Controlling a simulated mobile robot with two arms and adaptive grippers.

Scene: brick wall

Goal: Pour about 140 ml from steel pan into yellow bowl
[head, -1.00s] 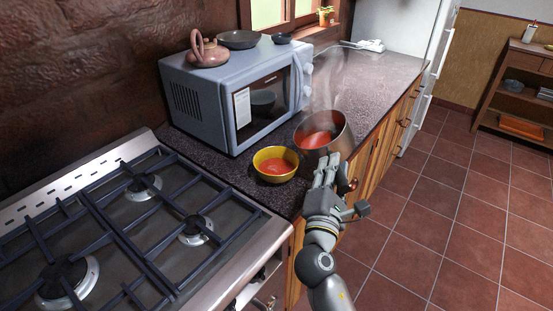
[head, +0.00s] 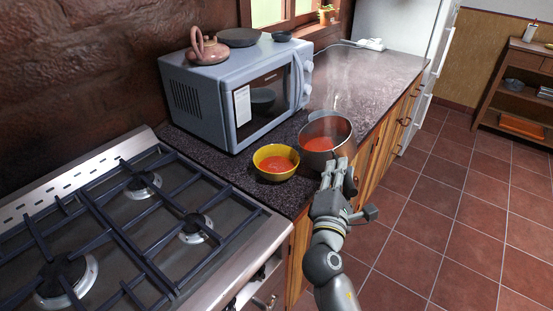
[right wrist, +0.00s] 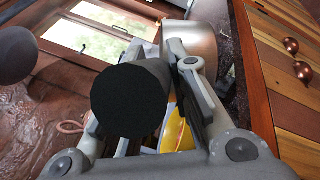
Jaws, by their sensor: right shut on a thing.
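The steel pan (head: 318,160) holds red-orange liquid and is close to upright at the counter's front edge, right of the bowl. Light steam rises from it. I cannot tell whether its base touches the counter. The yellow bowl (head: 262,165) stands on the counter with red-orange liquid in it. My right gripper (head: 338,172) is shut on the pan's handle, in front of the pan. In the right wrist view the dark round handle end (right wrist: 130,100) sits between the fingers, with the pan's steel side (right wrist: 190,45) beyond and a bit of the yellow bowl (right wrist: 177,132). My left gripper is not seen.
A microwave (head: 215,95) stands behind the bowl, with a pink kettle (head: 208,50) and dark dishes on top. A gas stove (head: 130,235) is at the left.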

